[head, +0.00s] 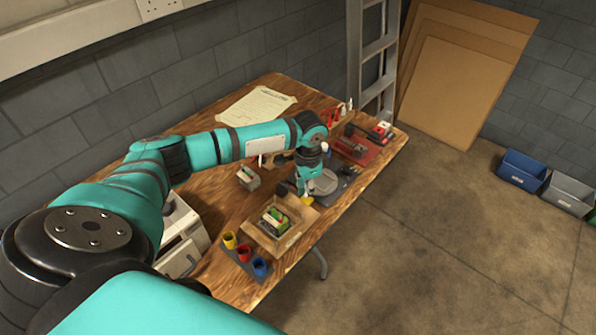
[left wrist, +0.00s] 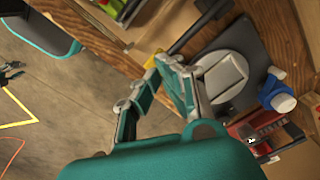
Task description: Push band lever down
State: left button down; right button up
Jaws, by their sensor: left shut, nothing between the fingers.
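A dark base plate (head: 347,178) with a round grey disc (head: 325,182) sits on the wooden table. The disc also shows in the left wrist view (left wrist: 223,76). A dark bar (left wrist: 200,28) runs beside the disc. A yellow piece (head: 307,200) shows by my fingertips, and also in the left wrist view (left wrist: 153,61). I cannot tell whether the bar or the yellow piece is the band lever. My left gripper (left wrist: 162,66) is shut and empty, its tips close to the yellow piece; contact is unclear. My right gripper is not in view.
A wooden tray (head: 262,236) with a green-topped item stands in front. Yellow, red and blue cups (head: 244,253) stand at the near table edge. A red tool tray (head: 356,150) lies behind the plate.

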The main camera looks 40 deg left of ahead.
aim_at(307, 199)
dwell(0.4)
pick_arm(q)
jog(key=shift+f, duration=0.1)
jog(key=shift+f, duration=1.45)
jog(key=shift+f+b, duration=0.45)
jog(key=shift+f, duration=0.5)
jog(key=shift+r, duration=0.1)
notch_tip(307, 199, up, 8)
jog(key=p, duration=0.8)
jog(key=shift+p, duration=0.3)
